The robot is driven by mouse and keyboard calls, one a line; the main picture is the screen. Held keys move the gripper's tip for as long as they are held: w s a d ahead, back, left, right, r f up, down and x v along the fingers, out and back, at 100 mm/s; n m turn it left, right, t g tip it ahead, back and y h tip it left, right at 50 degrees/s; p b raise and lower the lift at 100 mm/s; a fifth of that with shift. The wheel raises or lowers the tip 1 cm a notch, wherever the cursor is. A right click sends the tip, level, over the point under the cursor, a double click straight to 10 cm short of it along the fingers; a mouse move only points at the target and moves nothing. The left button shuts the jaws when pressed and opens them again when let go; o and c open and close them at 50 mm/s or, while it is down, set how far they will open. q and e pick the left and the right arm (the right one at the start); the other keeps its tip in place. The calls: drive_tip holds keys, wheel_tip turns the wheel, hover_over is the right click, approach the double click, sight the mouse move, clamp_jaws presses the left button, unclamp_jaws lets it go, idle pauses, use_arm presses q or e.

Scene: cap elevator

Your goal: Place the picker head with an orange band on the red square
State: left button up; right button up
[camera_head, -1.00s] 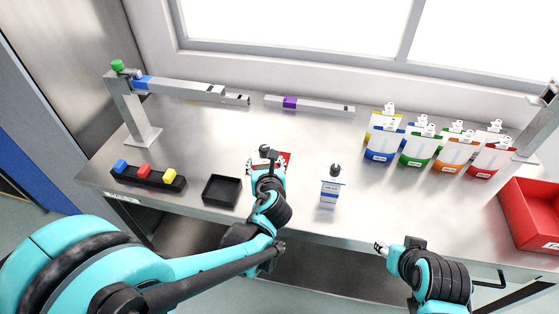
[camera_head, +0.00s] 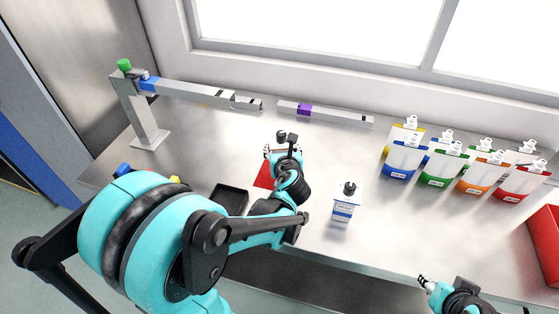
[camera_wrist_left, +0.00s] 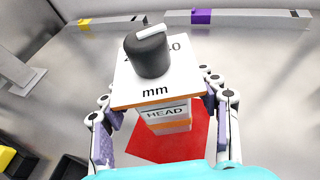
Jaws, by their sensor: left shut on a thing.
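My left gripper (camera_head: 283,150) is shut on a picker head with an orange band, whose black knob (camera_head: 281,135) shows just beyond the fingers in the head view. In the left wrist view the upright picker head (camera_wrist_left: 160,92) stands between the two fingers (camera_wrist_left: 163,112), with a white top plate and orange stripes. The red square (camera_head: 263,176) lies on the table, left and to the near side of the gripper. It also shows below and around the head in the left wrist view (camera_wrist_left: 185,147). I cannot tell whether the head touches the surface. My right gripper (camera_head: 426,283) is empty at lower right.
A blue-banded picker head (camera_head: 342,207) stands to the right. A black tray (camera_head: 230,198) sits left of the red square. Several colored pouches (camera_head: 440,165) stand at the right. A metal post (camera_head: 143,115) and long bars (camera_head: 325,114) line the back.

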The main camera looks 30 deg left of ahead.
use_arm(q)
drive_tip(key=shift+a+f, duration=0.4)
drive_tip(key=shift+a, duration=0.1)
wheel_tip(320, 180, down, 4)
drive_tip(key=shift+r+b, duration=0.1)
drive_tip(key=shift+b, duration=1.1)
drive_tip(key=shift+r, duration=0.1)
drive_tip(key=o, duration=1.1)
drive_tip(key=shift+f, duration=0.25)
drive_tip(key=shift+c, duration=0.2)
drive_tip(key=o, duration=0.4)
drive_tip(key=shift+o, duration=0.2)
drive_tip(key=shift+r, duration=0.1)
